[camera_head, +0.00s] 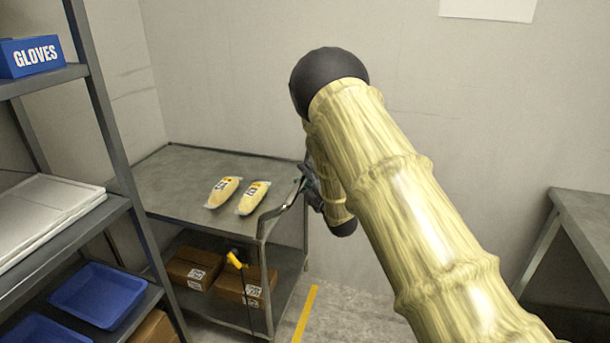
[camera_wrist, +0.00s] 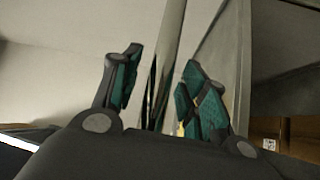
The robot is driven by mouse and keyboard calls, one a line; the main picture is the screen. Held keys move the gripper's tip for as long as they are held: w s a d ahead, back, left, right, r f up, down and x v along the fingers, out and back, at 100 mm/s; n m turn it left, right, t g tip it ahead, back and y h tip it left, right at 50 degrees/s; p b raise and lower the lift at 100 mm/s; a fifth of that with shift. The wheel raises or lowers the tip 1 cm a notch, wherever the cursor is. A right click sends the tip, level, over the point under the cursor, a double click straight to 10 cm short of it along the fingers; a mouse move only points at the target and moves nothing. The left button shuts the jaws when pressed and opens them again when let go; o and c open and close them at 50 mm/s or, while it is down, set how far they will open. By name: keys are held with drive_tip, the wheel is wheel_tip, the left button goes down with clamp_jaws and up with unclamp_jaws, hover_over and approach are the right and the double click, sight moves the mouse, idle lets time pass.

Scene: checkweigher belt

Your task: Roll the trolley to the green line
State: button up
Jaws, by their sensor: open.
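The trolley (camera_head: 165,180) is a grey metal cart with a top and a lower shelf, standing against the back wall. Its curved handle (camera_head: 287,200) sticks out at its right end. My gripper (camera_head: 310,187) is at the handle, partly hidden behind my arm. In the wrist view, my gripper (camera_wrist: 160,78) has its two dark green-padded fingers apart. The metal handle bar (camera_wrist: 170,40) passes upright between or just beyond them; I cannot tell if they touch. No green line is visible; the floor line I see is yellow (camera_head: 305,312).
Two yellow bags (camera_head: 223,192) (camera_head: 253,198) lie on the trolley top, and cartons (camera_head: 193,268) (camera_head: 245,286) on its lower shelf. A yellow-and-black device (camera_head: 235,260) hangs at its front. A shelf rack (camera_head: 110,125) stands left, a grey table (camera_head: 590,215) right.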

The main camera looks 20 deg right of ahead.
drive_tip(key=shift+w, duration=0.25)
clamp_jaws()
